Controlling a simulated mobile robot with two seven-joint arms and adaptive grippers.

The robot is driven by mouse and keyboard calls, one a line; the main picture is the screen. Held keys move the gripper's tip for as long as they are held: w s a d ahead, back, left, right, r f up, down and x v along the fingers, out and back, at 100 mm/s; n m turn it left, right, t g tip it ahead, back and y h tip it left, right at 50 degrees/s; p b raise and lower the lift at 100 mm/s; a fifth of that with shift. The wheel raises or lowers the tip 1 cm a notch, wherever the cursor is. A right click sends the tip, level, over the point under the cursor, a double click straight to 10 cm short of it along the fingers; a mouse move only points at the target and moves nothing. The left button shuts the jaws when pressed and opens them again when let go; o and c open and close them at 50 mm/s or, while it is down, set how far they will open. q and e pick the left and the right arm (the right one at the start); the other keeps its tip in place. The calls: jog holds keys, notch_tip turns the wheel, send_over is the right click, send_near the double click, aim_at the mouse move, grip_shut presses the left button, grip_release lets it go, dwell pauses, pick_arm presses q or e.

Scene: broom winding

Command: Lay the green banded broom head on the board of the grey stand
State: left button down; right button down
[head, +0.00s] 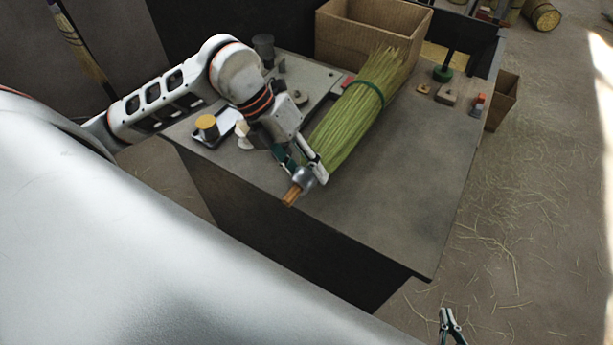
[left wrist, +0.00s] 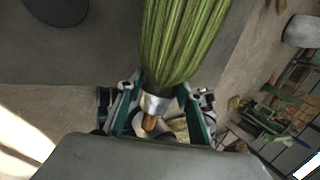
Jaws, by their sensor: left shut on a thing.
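The green broom head (head: 352,112) has a dark green band (head: 368,92) around its bristles, a metal collar and a short wooden stub (head: 291,194). My left gripper (head: 308,170) is shut on it at the collar end; the left wrist view shows the collar (left wrist: 156,103) between the fingers. The bristles point away toward the cardboard box, over the table. I cannot tell whether they touch anything below. A grey board (head: 318,78), perhaps that of the stand, shows partly behind my left arm and the bristles. My right gripper (head: 449,318) is at the bottom right, away from the table; its opening is unclear.
The cardboard box (head: 341,38) stands at the back of the grey table (head: 400,200). A tray (head: 222,127) with a yellow-topped can (head: 207,126) is at the left. The front right tabletop is clear.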

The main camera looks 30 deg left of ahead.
pick_arm(q)
jog(key=shift+f, duration=1.4)
jog(key=c, duration=1.4)
grip_release()
